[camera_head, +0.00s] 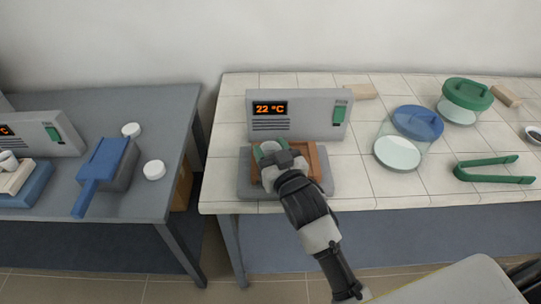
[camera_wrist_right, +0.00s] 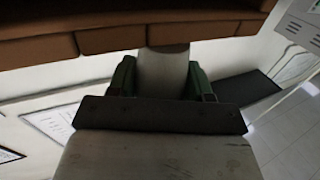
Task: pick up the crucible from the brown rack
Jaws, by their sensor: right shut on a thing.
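The brown rack (camera_head: 317,164) sits on a grey slab in front of the grey control box that reads 22 °C. My right gripper (camera_head: 269,152) reaches over the rack from the front and hides part of it. In the right wrist view its green fingers (camera_wrist_right: 163,85) are shut on the pale crucible (camera_wrist_right: 163,65), one on each side. The brown rack (camera_wrist_right: 100,42) fills the top of that view, next to the crucible; whether they touch is unclear. In the head view, only a small pale part of the crucible shows by the fingers. My left gripper is not in view.
The control box (camera_head: 298,122) stands right behind the rack. To the right are a blue-lidded glass jar (camera_head: 398,153), a green-lidded jar (camera_head: 467,96) and green tongs (camera_head: 494,176). A separate grey table (camera_head: 130,205) at left holds a blue-handled block (camera_head: 103,165) and white lids.

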